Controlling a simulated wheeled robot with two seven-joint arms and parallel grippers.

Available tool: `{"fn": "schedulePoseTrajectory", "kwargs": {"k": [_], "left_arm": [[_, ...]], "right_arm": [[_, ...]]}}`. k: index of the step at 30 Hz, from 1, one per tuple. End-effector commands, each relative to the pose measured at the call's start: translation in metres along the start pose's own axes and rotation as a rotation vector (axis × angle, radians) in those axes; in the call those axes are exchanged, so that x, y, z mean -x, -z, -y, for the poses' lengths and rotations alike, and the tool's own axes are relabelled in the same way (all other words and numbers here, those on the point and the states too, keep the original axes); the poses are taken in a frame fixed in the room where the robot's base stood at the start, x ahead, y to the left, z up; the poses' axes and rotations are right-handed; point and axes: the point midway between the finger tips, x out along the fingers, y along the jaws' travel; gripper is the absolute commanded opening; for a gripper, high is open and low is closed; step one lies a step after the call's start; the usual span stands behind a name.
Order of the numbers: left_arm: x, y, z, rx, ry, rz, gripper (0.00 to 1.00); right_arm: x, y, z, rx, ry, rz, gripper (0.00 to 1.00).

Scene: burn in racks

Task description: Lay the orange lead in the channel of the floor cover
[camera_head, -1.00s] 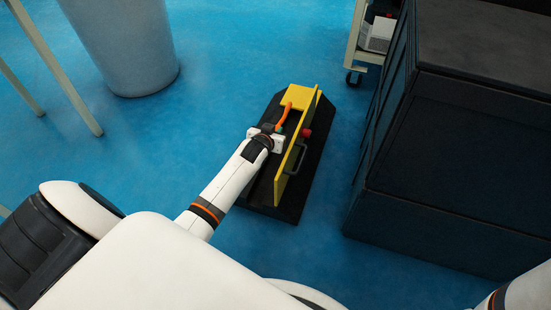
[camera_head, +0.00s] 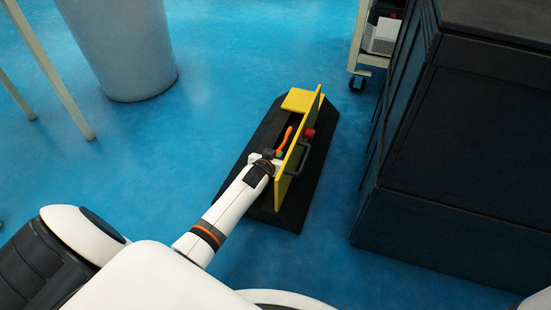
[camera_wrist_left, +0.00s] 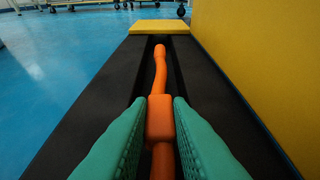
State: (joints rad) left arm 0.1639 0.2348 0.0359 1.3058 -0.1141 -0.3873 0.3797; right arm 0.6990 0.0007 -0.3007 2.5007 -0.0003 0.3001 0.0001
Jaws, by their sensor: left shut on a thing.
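The orange lead (camera_head: 285,139) shows in the head view just beyond my left gripper (camera_head: 276,155). In the left wrist view the lead (camera_wrist_left: 159,75) runs away from me along the dark channel of the black floor cover (camera_wrist_left: 95,105). My left gripper (camera_wrist_left: 160,120), with green finger pads, is shut on a thicker block of the lead. The lead's far end is in line with the channel; I cannot tell whether it touches the bottom. The floor cover (camera_head: 288,217) lies on the floor, its yellow lid (camera_head: 296,160) standing upright on the right. My right gripper is not in view.
A dark cabinet (camera_head: 460,150) stands right of the cover with a strip of blue floor between. A grey bin (camera_head: 120,50) stands at the upper left, beside pale table legs (camera_head: 50,70). A wheeled cart (camera_head: 372,45) is at the top right.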

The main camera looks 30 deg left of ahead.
Motion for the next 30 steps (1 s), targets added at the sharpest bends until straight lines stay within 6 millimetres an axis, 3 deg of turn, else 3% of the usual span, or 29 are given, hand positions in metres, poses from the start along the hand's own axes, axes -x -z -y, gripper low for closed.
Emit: {"fn": "schedulePoseTrajectory", "kwargs": {"k": [17, 18, 19, 30], "left_arm": [[-0.005, 0.009, 0.000, -0.001, 0.000, 0.002, 0.00], [-0.005, 0.010, 0.000, -0.001, 0.000, 0.000, 0.21], [-0.005, 0.010, 0.000, -0.001, 0.000, 0.000, 0.26], [-0.003, 0.005, 0.000, -0.001, 0.000, 0.001, 0.27]], "right_arm": [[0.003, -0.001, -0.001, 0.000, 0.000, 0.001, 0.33], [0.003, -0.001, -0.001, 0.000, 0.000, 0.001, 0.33], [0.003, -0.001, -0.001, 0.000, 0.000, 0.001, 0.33], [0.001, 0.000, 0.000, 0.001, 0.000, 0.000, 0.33]]}}
